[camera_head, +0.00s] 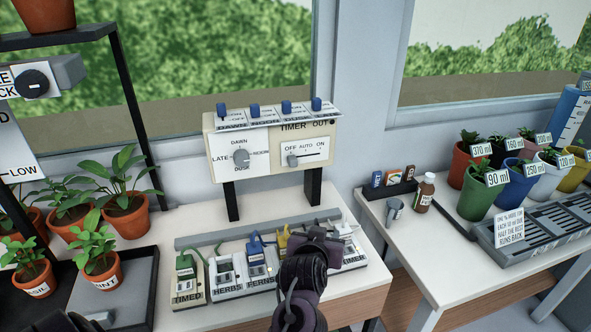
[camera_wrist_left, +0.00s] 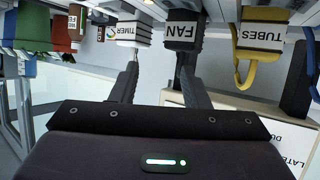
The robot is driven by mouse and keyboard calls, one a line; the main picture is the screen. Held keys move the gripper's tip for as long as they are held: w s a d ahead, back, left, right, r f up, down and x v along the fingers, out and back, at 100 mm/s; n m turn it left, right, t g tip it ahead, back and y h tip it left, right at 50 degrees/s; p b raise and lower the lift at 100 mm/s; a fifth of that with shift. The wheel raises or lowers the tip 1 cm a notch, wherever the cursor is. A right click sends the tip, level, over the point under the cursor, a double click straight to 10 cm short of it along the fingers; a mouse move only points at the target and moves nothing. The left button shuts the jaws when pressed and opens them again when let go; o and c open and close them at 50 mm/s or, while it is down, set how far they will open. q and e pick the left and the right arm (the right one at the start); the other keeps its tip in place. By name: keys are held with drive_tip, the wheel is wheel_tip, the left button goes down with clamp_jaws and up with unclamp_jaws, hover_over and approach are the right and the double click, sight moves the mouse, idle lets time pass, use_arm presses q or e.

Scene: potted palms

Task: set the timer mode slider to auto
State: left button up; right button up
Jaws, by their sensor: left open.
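The timer box (camera_head: 322,150) is a cream panel on two black legs at the back of the left table. Its mode slider (camera_head: 292,160) is a small grey knob on a slot marked OFF, AUTO, ON; the knob stands at the left end, under OFF. My left gripper (camera_head: 318,240) is in front of and below the box, over the right part of the socket strip, apart from the slider. In the left wrist view its two fingers (camera_wrist_left: 160,72) are spread, with no object clearly held between them. The slider does not show there.
A dial (camera_head: 241,156) and several blue switches sit on the timer box. The socket strip (camera_head: 195,296) with labelled plugs lies below; a FAN plug (camera_wrist_left: 185,32) shows near my fingers. Potted plants (camera_head: 125,212) stand left. A brown bottle (camera_head: 424,193) and pots stand right.

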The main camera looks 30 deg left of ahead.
sight(294, 164)
use_arm(q)
drive_tip(key=w+a+r+n+y, duration=0.1)
drive_tip(key=r, duration=0.1)
drive_tip(key=w+a+r+n+y, duration=0.1)
drive_tip(key=y, duration=0.1)
drive_tip(key=w+a+r+n+y, duration=0.1)
drive_tip(key=a+r+y, duration=0.1)
drive_tip(key=shift+w+r+t, duration=0.2)
drive_tip(key=shift+r+t, duration=0.1)
drive_tip(key=shift+r, duration=0.05)
drive_tip(key=w+a+r+n+y+b, duration=0.1)
drive_tip(key=a, duration=0.1)
drive_tip(key=w+a+r+n+g+y+b, duration=0.1)
drive_tip(key=a+y, duration=0.1)
drive_tip(key=a, duration=0.1)
drive_tip(key=w+a+r+n+y+b, duration=0.1)
drive_tip(key=a+r+y, duration=0.1)
drive_tip(key=shift+w+a+g, duration=0.25)
drive_tip(key=shift+w+g, duration=0.05)
drive_tip(key=shift+w+a+r+b, duration=0.1)
drive_tip(key=shift+w+a+b, duration=0.3)
drive_tip(key=shift+a, duration=0.1)
clamp_jaws()
